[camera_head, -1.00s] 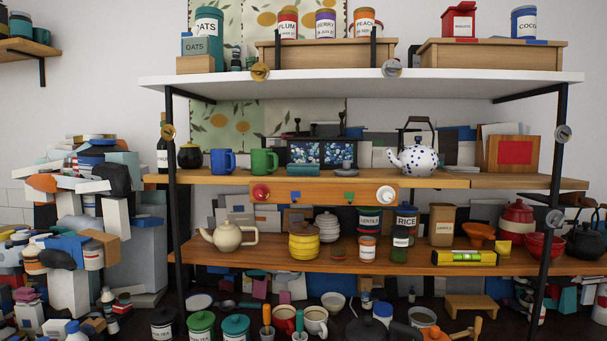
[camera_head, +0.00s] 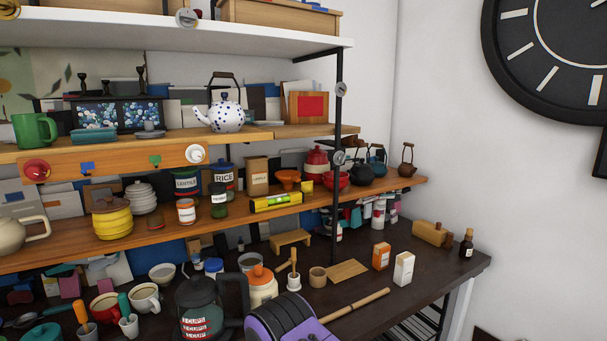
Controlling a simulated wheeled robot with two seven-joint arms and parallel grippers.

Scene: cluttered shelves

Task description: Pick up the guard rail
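No part is plainly marked as the guard rail. The likeliest match is a wooden strip (camera_head: 120,167) along the front of the middle shelf at the left. It has a red knob (camera_head: 36,170) at its left end, a white knob (camera_head: 196,154) at its right end, and blue and green tags between. I cannot tell how it is fixed. Neither of my grippers is in view.
Teapots, jars and a yellow level (camera_head: 276,203) crowd the shelves. A black upright (camera_head: 337,150) stands at the shelf's right end. A black jug (camera_head: 210,305) and a purple ridged thing (camera_head: 285,318) stand in front. The dark counter (camera_head: 400,295) has some bare room at the right.

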